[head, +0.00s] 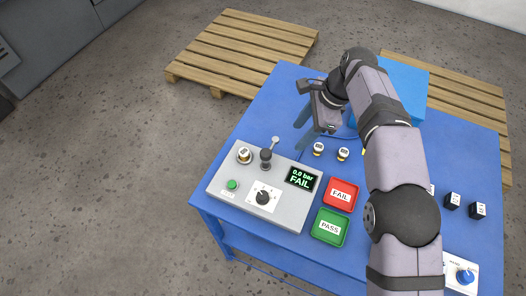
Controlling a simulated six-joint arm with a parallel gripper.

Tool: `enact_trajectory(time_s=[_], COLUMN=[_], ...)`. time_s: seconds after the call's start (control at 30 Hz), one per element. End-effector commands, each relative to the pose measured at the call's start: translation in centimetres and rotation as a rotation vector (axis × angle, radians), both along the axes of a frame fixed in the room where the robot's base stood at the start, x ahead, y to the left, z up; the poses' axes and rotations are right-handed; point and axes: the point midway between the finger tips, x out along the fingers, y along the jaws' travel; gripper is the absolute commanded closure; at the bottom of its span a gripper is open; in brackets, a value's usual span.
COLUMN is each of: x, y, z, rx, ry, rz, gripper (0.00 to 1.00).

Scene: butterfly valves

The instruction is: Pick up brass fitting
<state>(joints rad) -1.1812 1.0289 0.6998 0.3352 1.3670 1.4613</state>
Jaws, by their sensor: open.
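Two small brass fittings with white labelled tops stand on the blue table, one on the left (318,149) and one on the right (343,154). A third similar brass piece (243,155) sits on the grey test panel at its upper left. My gripper (301,132) is open above the table, behind the panel and to the upper left of the two standing fittings. Nothing shows between its fingers. The fingers look bluish against the blue table, so their exact tips are hard to make out.
The grey test panel (221,188) has a lever (267,154), a knob and a display reading "0.0 bar FAIL". A red FAIL tray (328,204) and green PASS tray (318,232) lie beside it. Black labelled blocks (453,200) stand right. A blue box (408,75) stands behind.

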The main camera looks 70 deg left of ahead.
Motion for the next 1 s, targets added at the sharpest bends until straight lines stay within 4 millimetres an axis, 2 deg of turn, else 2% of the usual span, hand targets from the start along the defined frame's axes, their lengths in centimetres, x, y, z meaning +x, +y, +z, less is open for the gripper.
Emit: enact_trajectory(time_s=[0.03,0.1,0.2,0.3,0.43,1.0], x=[-2.9,-5.9,-9.1,-11.1,-12.3,-13.1], y=[1.4,2.5,3.3,3.7,4.0,4.3], z=[-0.3,-0.6,-0.8,-1.0,-1.0,-3.0], rx=[-0.006,-0.016,-0.03,-0.039,-0.042,-0.043], ry=[0.018,0.041,0.064,0.079,0.087,0.088], rz=[0.009,0.006,0.002,-0.001,-0.002,-0.002], gripper=[0.53,0.53,0.53,0.53,0.53,0.53])
